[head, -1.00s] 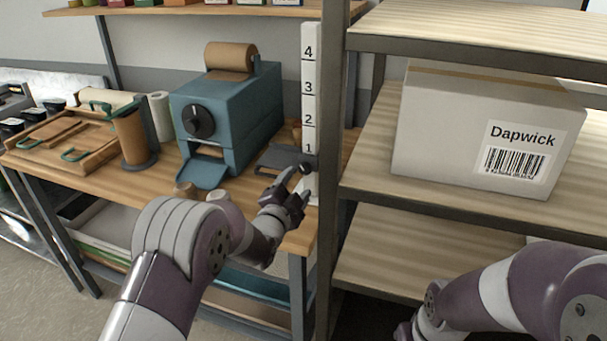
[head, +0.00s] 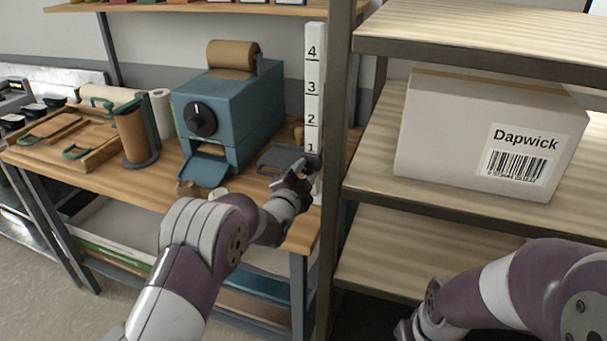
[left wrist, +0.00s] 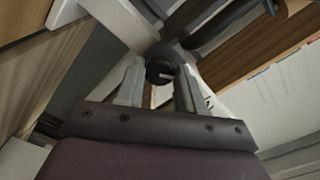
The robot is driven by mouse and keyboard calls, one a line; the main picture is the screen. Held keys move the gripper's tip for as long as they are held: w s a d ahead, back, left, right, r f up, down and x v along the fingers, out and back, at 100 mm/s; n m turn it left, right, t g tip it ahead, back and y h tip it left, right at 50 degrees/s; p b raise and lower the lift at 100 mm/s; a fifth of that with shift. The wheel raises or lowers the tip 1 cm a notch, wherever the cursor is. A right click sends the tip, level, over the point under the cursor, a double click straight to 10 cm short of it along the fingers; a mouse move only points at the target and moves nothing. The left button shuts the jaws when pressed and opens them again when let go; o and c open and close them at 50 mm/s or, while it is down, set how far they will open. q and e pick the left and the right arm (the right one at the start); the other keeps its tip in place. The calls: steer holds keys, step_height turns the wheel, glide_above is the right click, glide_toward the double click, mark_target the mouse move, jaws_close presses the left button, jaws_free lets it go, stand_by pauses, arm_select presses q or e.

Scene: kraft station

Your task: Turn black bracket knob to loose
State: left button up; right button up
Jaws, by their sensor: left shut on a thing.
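The black bracket knob (left wrist: 160,70) shows in the left wrist view between the two fingers of my left gripper (left wrist: 158,80). It is round and dark with a light mark on its face. My left gripper is shut on it. In the head view my left gripper (head: 302,172) is at the foot of the white numbered post (head: 313,90), and the hand mostly hides the knob. The dark grey bracket plate (head: 280,158) lies beside the post's foot. My right arm is at the lower right of the head view; its gripper is out of the picture.
A blue machine (head: 228,115) with its own black dial (head: 201,119) stands left of the post. A dark shelf upright (head: 335,150) is close on the right. A white Dapwick box (head: 480,130) sits on the shelf. Small cups (head: 188,188) stand near the table's front edge.

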arm_select(q)
steer(key=shift+f+n+b, duration=0.2)
steer(key=shift+n+b, duration=0.6)
steer(key=shift+b, duration=0.15)
steer(key=shift+n+b, duration=0.6)
steer(key=shift+n, duration=0.2)
steer(key=shift+r+n+b, duration=0.15)
steer(key=shift+n+b, duration=0.85)
steer(key=shift+n, duration=0.8)
steer(key=o, duration=1)
steer(key=shift+o, duration=0.2)
steer(key=b+v, duration=0.1)
steer(key=v, duration=1.1)
steer(key=shift+s, duration=0.35)
